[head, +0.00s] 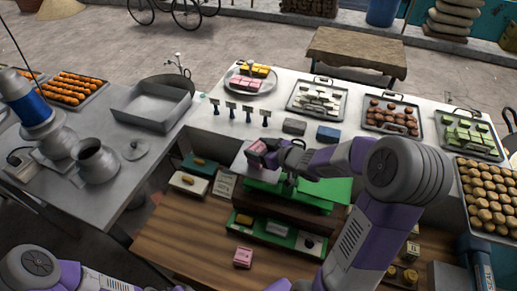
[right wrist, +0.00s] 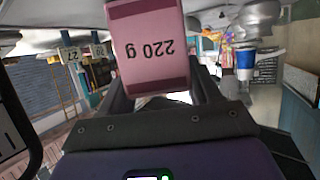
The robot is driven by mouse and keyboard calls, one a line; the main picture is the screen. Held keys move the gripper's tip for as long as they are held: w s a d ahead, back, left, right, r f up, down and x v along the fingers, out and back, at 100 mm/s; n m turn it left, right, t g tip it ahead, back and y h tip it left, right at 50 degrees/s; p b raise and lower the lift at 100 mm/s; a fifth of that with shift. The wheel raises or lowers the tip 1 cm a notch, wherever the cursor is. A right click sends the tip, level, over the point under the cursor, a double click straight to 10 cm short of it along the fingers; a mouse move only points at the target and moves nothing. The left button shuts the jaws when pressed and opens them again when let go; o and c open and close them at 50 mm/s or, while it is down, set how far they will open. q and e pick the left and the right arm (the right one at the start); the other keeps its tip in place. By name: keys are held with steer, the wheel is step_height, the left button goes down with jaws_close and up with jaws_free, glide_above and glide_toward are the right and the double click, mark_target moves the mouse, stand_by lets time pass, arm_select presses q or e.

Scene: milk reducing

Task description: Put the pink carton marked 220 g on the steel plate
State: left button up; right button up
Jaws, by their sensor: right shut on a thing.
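The pink carton marked 220 g (right wrist: 148,45) is held between the fingers of my right gripper (right wrist: 165,95), with its label upside down in the right wrist view. In the head view the pink carton (head: 257,149) is at the tip of my right gripper (head: 272,155), over or against a pale plate (head: 238,166) at the left end of the green scale (head: 290,195). This looks like the steel plate, partly hidden by carton and gripper; I cannot tell whether they touch. My left arm shows at the bottom left; its gripper is out of view.
Another pink carton (head: 243,257) lies on the wooden counter (head: 185,238). Small boxes (head: 188,184) stand left of the scale. Card holders (head: 231,111) and dark blocks (head: 293,127) stand behind it. Food trays (head: 317,100) line the white table's back.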

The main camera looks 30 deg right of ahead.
steer(key=o, duration=0.7)
steer(key=shift+f, duration=0.15)
steer(key=o, duration=0.5)
steer(key=shift+r, duration=0.2)
steer(key=shift+s+d+r, duration=0.15)
steer(key=shift+s, duration=0.15)
steer(key=p+v, duration=0.2)
steer(key=v, duration=0.9)
steer(key=shift+s, duration=0.25)
